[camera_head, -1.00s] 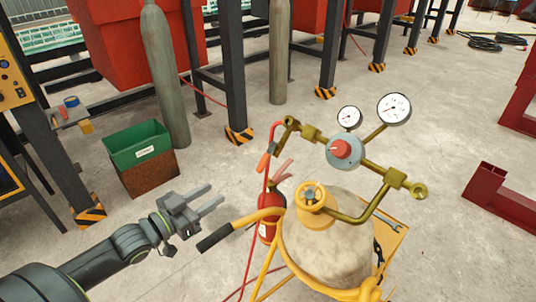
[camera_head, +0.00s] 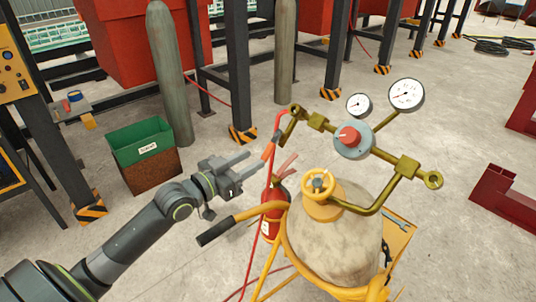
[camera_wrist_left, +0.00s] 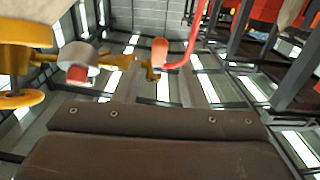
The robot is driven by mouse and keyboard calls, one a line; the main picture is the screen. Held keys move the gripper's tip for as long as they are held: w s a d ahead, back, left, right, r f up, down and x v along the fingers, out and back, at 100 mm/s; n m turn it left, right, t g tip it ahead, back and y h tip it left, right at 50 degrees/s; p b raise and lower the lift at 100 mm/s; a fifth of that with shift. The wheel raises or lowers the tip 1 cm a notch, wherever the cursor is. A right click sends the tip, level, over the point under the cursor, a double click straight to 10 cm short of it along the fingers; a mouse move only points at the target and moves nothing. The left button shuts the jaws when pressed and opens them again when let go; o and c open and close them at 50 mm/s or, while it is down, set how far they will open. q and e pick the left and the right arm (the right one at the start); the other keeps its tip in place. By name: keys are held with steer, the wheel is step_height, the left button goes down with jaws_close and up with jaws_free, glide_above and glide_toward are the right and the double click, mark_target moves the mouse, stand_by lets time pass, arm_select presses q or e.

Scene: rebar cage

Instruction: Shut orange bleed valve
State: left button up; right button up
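The orange bleed valve lever (camera_head: 270,147) sits at the left end of the brass pipework, where the red hose (camera_head: 279,122) joins it. In the left wrist view the orange lever (camera_wrist_left: 160,51) shows above the centre, with the red hose to its right. My left gripper (camera_head: 256,164) is open and empty, its two fingers apart and pointing right. Its tips are just left of and below the lever in the head view; I cannot tell whether they touch. My right gripper is not in view.
The pale gas cylinder (camera_head: 335,240) with a yellow handwheel (camera_head: 319,184) stands on a yellow trolley; its black handle (camera_head: 215,232) lies below my gripper. A regulator with a red knob (camera_head: 348,136) and two gauges is above. A red extinguisher (camera_head: 273,215) stands close behind. A green bin (camera_head: 140,142) is left.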

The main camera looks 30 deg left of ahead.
mark_target(268, 151)
arm_select(q)
steer(key=x, duration=0.7)
steer(key=shift+p, duration=0.35)
steer(key=shift+c, duration=0.2)
jaws_close()
